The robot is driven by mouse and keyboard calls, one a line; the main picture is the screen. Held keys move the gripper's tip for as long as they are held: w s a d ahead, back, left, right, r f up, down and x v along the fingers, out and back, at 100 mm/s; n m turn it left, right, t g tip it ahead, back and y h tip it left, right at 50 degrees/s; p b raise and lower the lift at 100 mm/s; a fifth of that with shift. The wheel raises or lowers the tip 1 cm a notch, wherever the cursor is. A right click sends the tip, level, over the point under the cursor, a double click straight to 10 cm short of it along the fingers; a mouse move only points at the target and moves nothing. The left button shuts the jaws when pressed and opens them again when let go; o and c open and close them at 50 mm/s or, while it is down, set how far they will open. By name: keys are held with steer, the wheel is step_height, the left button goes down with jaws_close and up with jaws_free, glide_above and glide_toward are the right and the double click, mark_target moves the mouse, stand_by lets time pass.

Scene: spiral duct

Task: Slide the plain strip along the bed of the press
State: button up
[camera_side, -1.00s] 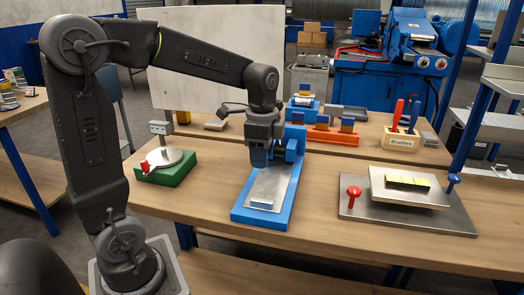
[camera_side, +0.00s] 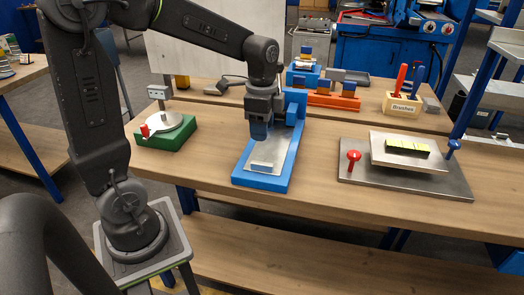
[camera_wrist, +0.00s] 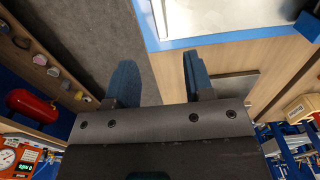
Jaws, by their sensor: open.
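The press has a blue frame (camera_side: 240,178) with a grey metal bed (camera_side: 284,155). A small pale flat piece (camera_side: 264,166) lies at the near end of the bed; I cannot tell whether it is the plain strip or a stop. My gripper (camera_side: 259,140) hangs over the bed, behind that piece, in front of the blue block at the far end. Its two blue fingers are apart with nothing between them in the wrist view (camera_wrist: 158,80). There the blue frame and bright bed (camera_wrist: 205,15) show beyond the fingers, at the upper right. Contact cannot be seen.
A green base with a round disc (camera_side: 165,130) stands left of the press. A steel plate with a raised block and red and blue knobs (camera_side: 405,172) stands to the right.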

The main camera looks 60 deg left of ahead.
mark_target(262, 163)
step_height(262, 163, down, 11)
steer(key=shift+r, duration=0.1)
stand_by(0.3)
steer(key=shift+c, duration=0.4)
jaws_close()
